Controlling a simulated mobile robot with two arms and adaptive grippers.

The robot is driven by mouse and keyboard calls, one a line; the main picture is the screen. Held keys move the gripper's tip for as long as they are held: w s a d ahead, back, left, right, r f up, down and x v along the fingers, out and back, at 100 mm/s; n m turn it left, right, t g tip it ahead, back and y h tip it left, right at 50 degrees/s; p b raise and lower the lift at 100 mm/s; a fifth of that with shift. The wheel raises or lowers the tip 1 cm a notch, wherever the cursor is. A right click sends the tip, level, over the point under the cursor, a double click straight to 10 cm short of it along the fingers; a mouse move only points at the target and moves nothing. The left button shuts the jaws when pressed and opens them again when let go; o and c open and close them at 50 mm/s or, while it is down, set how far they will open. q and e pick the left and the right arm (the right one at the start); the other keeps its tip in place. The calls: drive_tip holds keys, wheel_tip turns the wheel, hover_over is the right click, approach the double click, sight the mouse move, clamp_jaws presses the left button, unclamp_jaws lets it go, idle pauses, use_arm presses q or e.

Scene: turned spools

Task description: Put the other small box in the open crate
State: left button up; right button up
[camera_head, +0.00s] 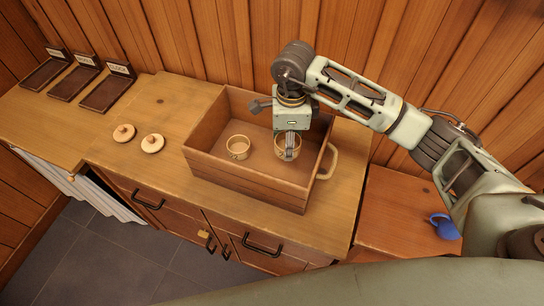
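Two small round wooden boxes are inside the open wooden crate (245,182) on the counter. One small box (238,147) stands upright and uncovered on the crate floor at the left. The other small box (281,154) is to its right, partly hidden by my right gripper (291,153). My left gripper is not in view.
Two round knobbed lids (123,133) (152,143) lie on the counter left of the crate. Several dark labelled trays (110,93) stand along the back left. A blue mug (444,226) is on a lower surface at the right. The crate has a handle (328,162).

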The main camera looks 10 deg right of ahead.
drive_tip(key=p, duration=0.1)
hover_over(286, 167)
wheel_tip(286, 167, down, 5)
drive_tip(key=shift+s+r, duration=0.1)
wheel_tip(286, 167, down, 4)
drive_tip(key=shift+r+p, duration=0.2)
drive_tip(key=shift+p, duration=0.4)
drive_tip(key=shift+f, duration=0.1)
drive_tip(key=shift+f+b, duration=0.15)
drive_tip(key=shift+b, duration=0.15)
drive_tip(key=o, duration=0.9)
